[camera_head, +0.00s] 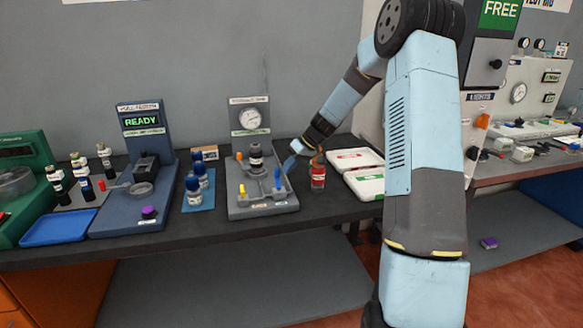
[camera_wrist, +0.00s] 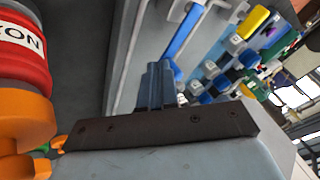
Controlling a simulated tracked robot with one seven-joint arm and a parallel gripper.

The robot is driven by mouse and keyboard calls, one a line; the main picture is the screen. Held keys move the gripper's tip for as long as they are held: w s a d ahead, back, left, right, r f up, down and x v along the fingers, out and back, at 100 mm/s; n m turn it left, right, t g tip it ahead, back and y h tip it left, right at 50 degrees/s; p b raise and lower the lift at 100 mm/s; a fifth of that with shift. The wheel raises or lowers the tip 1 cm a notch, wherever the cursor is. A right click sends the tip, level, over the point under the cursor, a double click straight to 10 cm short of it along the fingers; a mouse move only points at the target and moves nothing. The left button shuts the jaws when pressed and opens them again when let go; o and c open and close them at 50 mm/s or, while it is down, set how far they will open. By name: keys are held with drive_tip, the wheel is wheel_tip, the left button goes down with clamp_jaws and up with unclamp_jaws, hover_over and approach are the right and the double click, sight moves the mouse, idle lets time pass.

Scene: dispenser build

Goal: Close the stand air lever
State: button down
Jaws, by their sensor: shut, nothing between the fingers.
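The grey stand (camera_head: 262,212) is on the dark bench, with a round gauge (camera_head: 250,118) on its back panel. A blue lever (camera_head: 277,180) stands upright at its front right, and a yellow lever (camera_head: 241,192) at its front left. Their labels are too small to read, so I cannot tell which is the air lever. My gripper (camera_head: 291,163) is shut and empty, just right of the blue lever, apparently apart from it. In the wrist view my gripper's fingertips (camera_wrist: 158,75) are together, with the blue lever (camera_wrist: 184,34) beyond them and the yellow lever (camera_wrist: 256,21) farther off.
A red bottle (camera_head: 317,178) with an orange top stands close to the right of my gripper; it also fills the left of the wrist view (camera_wrist: 22,62). Blue-capped bottles (camera_head: 194,190) stand left of the stand. White-and-red and white-and-green trays (camera_head: 355,158) lie at right.

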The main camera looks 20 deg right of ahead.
drive_tip(key=shift+d, duration=0.1)
drive_tip(key=v, duration=1.3)
drive_tip(key=shift+r, duration=0.25)
drive_tip(key=shift+d, duration=0.1)
drive_tip(key=s+a+r+m+h, duration=0.15)
drive_tip(key=s+a+r, duration=0.3)
drive_tip(key=s, duration=0.55)
drive_tip(key=s+a+r+m+h, duration=0.1)
drive_tip(key=s+a+r+h, duration=0.25)
drive_tip(key=s+r, duration=0.45)
drive_tip(key=s+f+m+t+h, duration=0.2)
drive_tip(key=s+m+t, duration=0.1)
drive_tip(key=s, duration=1.9)
drive_tip(key=shift+s+d, duration=0.1)
drive_tip(key=shift+d, duration=0.05)
idle(2.1)
